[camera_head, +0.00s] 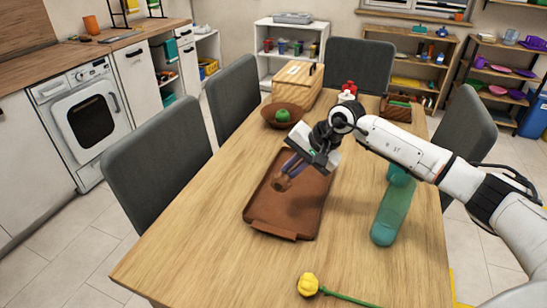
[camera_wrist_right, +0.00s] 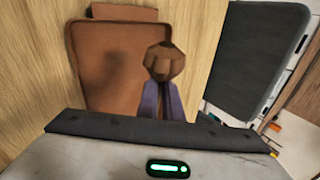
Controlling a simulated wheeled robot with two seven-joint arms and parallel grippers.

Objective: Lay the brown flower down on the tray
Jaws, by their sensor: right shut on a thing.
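The brown tray (camera_head: 262,216) lies flat on the wooden table. My right gripper (camera_head: 290,170) is over the tray, its bluish fingers pointing down and shut on the brown flower (camera_head: 281,183). In the right wrist view the flower's faceted brown head (camera_wrist_right: 163,61) sticks out past the fingertips (camera_wrist_right: 161,98), in front of the tray (camera_wrist_right: 95,60). A dark shadow falls on the tray, and the flower appears to be above the surface; the exact gap is unclear. My left gripper is not in view.
A yellow flower (camera_head: 308,284) with a green stem lies at the table's near edge. A teal bottle (camera_head: 390,215) is right of the tray. A brown bowl (camera_head: 270,121) with a green fruit and a wooden box (camera_head: 298,80) stand behind. The table (camera_head: 200,250) is clear left of the tray.

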